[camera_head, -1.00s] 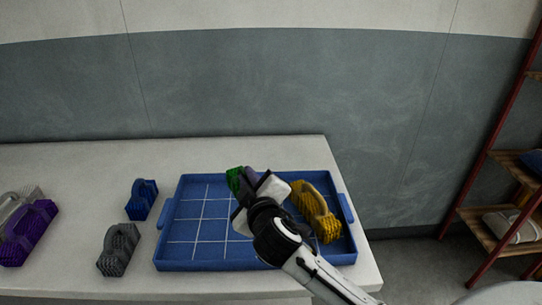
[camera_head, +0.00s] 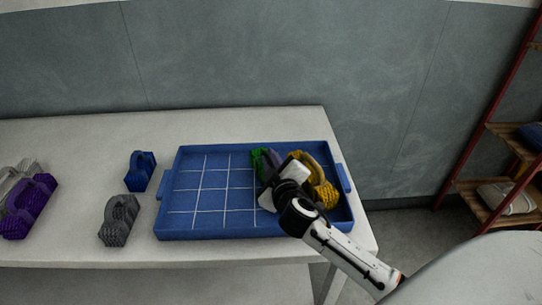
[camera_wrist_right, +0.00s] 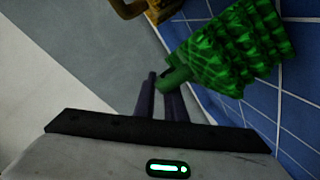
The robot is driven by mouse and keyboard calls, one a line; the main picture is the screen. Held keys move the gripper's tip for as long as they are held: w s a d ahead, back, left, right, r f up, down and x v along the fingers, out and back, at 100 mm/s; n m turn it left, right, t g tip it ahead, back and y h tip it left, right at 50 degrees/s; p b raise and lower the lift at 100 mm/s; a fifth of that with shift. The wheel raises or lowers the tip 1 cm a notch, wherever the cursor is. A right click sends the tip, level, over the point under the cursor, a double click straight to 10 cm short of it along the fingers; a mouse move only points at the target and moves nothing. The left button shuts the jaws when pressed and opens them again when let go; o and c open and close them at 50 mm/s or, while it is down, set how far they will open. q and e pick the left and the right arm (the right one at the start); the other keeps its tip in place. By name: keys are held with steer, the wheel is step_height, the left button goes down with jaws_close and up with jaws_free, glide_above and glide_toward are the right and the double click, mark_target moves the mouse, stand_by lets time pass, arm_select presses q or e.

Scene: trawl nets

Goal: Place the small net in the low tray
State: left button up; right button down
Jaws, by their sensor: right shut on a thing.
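A green net (camera_head: 257,163) with a knobbly body hangs over the right half of the blue low tray (camera_head: 220,235). It also shows in the right wrist view (camera_wrist_right: 230,50). My right gripper (camera_head: 270,160) is shut on its handle; in the wrist view the two dark fingers (camera_wrist_right: 164,98) close around that handle. I cannot tell whether the net touches the tray floor. A yellow net (camera_head: 327,192) lies in the tray at the right, just beside my gripper. My left gripper is not in view.
On the white table (camera_head: 70,135), left of the tray, are a blue net (camera_head: 139,175), a grey net (camera_head: 117,225), a purple net (camera_head: 25,210) and a pale net (camera_head: 12,178). The gridded left part of the tray is empty. A shelf rack (camera_head: 500,160) stands at the right.

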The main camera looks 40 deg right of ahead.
steer(key=shift+f+b, duration=0.65)
steer(key=shift+f, duration=0.2)
stand_by(0.3)
steer(key=c, duration=1.7)
jaws_free()
steer(key=shift+c, duration=0.2)
